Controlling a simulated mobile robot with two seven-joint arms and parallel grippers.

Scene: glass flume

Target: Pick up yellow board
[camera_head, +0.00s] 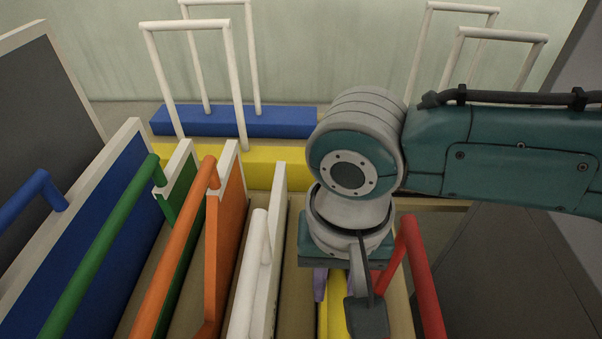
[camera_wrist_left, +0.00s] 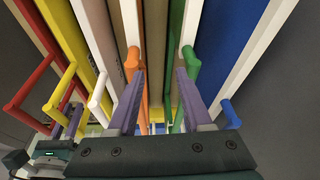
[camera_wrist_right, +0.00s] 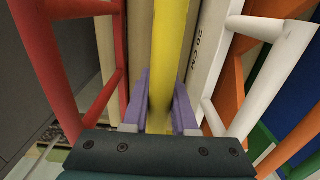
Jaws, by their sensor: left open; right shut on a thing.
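The yellow board (camera_head: 333,309) shows partly below my right gripper in the head view, between a white and a red board. In the right wrist view, its yellow bar (camera_wrist_right: 166,60) lies between the purple fingers of my right gripper (camera_wrist_right: 160,95), which is shut on it. The left wrist view shows the yellow handle (camera_wrist_left: 61,92) with my right fingers around it. My left gripper (camera_wrist_left: 158,92) is open and empty, above the orange board (camera_wrist_left: 132,60) and green board (camera_wrist_left: 178,40). The left gripper is not seen in the head view. The right arm hides much of the yellow board.
Handled boards stand in a close row: blue (camera_head: 95,235), green (camera_head: 183,185), orange (camera_head: 228,230), white (camera_head: 278,220) and a red handle (camera_head: 420,275). Behind them lie a yellow block (camera_head: 275,163) and a blue block (camera_head: 235,121) with tall white hoops. Side gaps are narrow.

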